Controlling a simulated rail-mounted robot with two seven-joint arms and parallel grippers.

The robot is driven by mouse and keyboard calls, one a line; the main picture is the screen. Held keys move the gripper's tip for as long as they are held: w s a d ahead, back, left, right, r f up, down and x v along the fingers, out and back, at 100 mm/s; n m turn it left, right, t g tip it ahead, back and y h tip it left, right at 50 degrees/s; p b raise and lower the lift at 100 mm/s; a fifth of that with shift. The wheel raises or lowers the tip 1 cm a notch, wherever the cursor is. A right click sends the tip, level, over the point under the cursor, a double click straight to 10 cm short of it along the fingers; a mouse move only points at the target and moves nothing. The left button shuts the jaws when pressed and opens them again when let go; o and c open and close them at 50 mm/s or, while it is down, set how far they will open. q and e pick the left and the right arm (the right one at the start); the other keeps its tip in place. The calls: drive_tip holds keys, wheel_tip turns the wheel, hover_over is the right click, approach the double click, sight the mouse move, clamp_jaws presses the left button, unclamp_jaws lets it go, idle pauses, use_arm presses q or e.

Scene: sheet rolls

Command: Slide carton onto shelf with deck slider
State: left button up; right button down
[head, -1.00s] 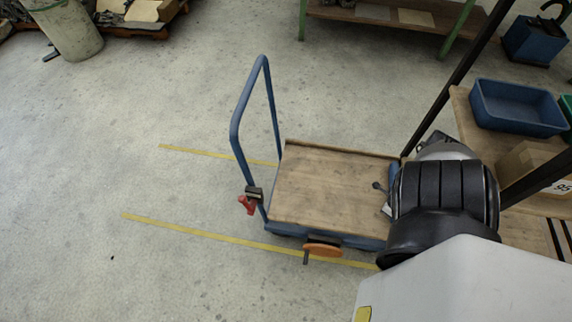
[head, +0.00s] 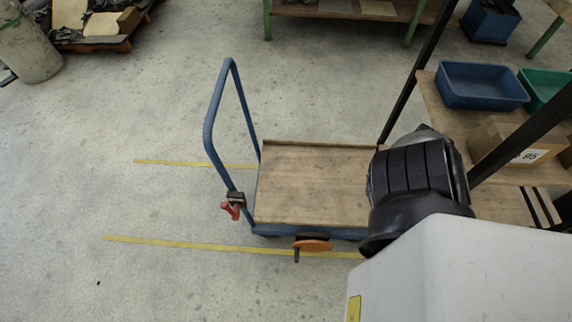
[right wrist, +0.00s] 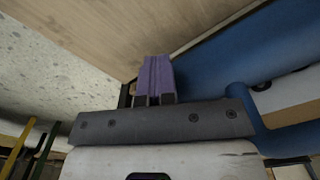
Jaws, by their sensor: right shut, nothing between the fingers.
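A brown carton (head: 493,132) marked 95 sits on the wooden shelf (head: 445,112) at the right, partly hidden by a dark post. The wooden deck of the blue cart (head: 310,185) shows no load on its visible part. Its right end is hidden behind my dark arm, and I cannot make out the slider. In the right wrist view, my right gripper (right wrist: 155,78) has its purple fingertips together and empty, near a wooden surface and blue parts. The right gripper is hidden in the head view. My left gripper is in neither current view.
A blue bin (head: 482,88) and a green bin (head: 545,88) stand behind the carton. The cart has a tall handle (head: 212,115), a red lever (head: 231,209) and an orange part (head: 312,245). The floor left of the cart is open between and around yellow lines.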

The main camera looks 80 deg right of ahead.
drive_tip(key=shift+s, duration=0.25)
drive_tip(key=shift+w, duration=0.25)
drive_tip(key=shift+w, duration=0.15)
drive_tip(key=shift+w+a+p, duration=0.15)
drive_tip(key=shift+w+p, duration=0.2)
drive_tip(key=shift+w, duration=0.5)
wheel_tip(320, 180, up, 12)
drive_tip(key=p, duration=1.2)
idle(0.4)
